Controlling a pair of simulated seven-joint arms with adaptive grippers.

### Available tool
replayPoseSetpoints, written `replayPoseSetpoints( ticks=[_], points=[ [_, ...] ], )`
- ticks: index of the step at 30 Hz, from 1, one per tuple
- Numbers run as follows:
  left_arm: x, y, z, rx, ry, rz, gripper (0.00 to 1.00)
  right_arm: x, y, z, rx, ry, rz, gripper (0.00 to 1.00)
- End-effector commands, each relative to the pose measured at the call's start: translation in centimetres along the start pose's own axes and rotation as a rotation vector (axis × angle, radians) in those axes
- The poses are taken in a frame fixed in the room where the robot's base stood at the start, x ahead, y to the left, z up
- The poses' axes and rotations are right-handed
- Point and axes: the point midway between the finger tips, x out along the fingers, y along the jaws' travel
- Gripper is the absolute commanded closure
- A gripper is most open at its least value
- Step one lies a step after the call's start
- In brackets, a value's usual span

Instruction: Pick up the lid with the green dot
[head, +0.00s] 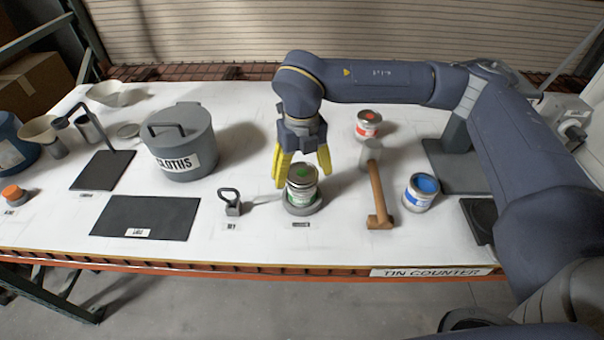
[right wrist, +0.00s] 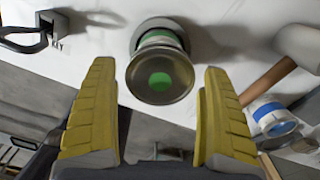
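The lid with the green dot (head: 302,173) sits on top of a tin with a green label (head: 301,194), which stands on a round grey base at the front middle of the table. In the right wrist view the lid (right wrist: 160,75) faces the camera, its green dot in the centre. My right gripper (head: 303,170) is above and around the tin's top in the head view, yellow fingers spread. In the right wrist view the fingers (right wrist: 160,120) are wide apart with nothing between them, and the lid lies beyond the gap. My left gripper is in neither view.
A mallet (head: 378,195) lies just right of the green tin. A grey tool (head: 232,203) is close on the left. A lidded CLOTHS bin (head: 181,145) and dark mat (head: 147,217) lie further left.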

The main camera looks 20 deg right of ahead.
Motion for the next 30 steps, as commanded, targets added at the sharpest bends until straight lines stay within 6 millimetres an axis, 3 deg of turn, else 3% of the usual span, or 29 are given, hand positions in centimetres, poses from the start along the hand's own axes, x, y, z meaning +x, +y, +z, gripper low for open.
replayPoseSetpoints(
  ticks=[1, 7, 20, 26, 30],
  points=[
    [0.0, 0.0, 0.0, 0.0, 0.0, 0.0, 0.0, 0.0, 0.0, 0.0, 0.0, 0.0, 0.0, 0.24],
    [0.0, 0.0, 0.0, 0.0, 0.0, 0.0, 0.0, 0.0, 0.0, 0.0, 0.0, 0.0, 0.0, 0.47],
    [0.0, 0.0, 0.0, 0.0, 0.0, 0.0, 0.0, -0.4, 0.0, 0.0, 0.0, -0.001, 0.0, 0.47],
    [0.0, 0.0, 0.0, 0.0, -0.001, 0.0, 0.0, -2.3, 0.0, 0.1, 0.0, -0.003, 0.0, 0.47],
    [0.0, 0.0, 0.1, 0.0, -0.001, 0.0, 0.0, -4.6, 0.0, 0.1, 0.0, -0.004, 0.0, 0.47]
  ],
)
